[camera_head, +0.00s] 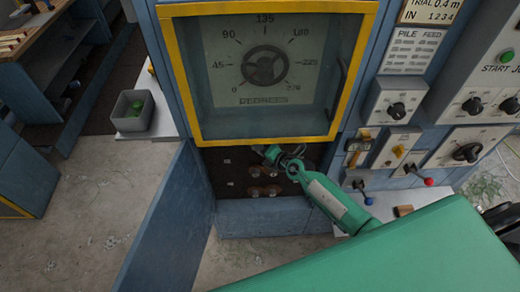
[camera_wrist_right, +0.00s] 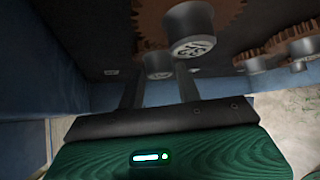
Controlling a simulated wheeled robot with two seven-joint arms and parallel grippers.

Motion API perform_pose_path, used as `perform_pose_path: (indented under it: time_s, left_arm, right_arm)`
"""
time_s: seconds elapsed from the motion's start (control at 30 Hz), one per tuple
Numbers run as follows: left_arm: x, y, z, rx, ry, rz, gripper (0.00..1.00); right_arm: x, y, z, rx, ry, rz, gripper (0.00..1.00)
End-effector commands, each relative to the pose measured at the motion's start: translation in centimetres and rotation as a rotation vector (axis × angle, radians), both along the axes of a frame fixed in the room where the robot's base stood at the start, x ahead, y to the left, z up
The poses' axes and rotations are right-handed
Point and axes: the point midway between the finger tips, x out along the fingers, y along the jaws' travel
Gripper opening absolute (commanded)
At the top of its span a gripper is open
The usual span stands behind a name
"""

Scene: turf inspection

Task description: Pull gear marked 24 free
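Brown toothed gears sit in the dark open compartment (camera_head: 228,190) under the dial window. In the right wrist view, one large gear (camera_wrist_right: 150,20) is close, with a grey round knob (camera_wrist_right: 193,32) in front of it. The knob's end carries a raised marking that I cannot read surely, so I cannot tell which gear is 24. My right gripper (camera_head: 284,156) reaches into the compartment's upper right. Its two fingers also show in the right wrist view (camera_wrist_right: 160,88), apart, with a second grey knob (camera_wrist_right: 157,65) beyond them. I see nothing clearly held. My left gripper is out of view.
A blue door (camera_head: 170,225) stands open at the compartment's left. The yellow-framed dial window (camera_head: 265,70) is above. Knobs and levers (camera_head: 395,150) crowd the panel at right. More knobs (camera_wrist_right: 300,47) sit right.

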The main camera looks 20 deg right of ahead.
Motion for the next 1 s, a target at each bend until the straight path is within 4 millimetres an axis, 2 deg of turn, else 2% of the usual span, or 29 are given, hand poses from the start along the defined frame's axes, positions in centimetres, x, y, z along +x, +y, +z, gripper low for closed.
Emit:
perform_pose_path:
  time_s: [0.03,0.13,0.17,0.27,0.3,1.0]
  left_arm:
    - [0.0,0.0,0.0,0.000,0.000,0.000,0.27]
    - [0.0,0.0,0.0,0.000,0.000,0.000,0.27]
    - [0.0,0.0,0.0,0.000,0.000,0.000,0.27]
    - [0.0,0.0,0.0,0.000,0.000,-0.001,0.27]
    - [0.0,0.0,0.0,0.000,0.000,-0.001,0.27]
    - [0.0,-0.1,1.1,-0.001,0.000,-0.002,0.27]
  right_arm:
    - [0.0,0.0,0.0,0.000,0.000,0.000,0.25]
    - [0.0,0.0,0.0,0.000,0.000,0.000,0.05]
    - [0.0,0.0,0.0,0.000,0.000,0.000,0.28]
    - [0.0,0.0,0.0,0.000,0.000,0.000,0.09]
    - [0.0,0.0,0.0,0.000,0.000,0.000,0.07]
    - [-1.6,0.5,0.1,0.000,0.000,0.001,0.07]
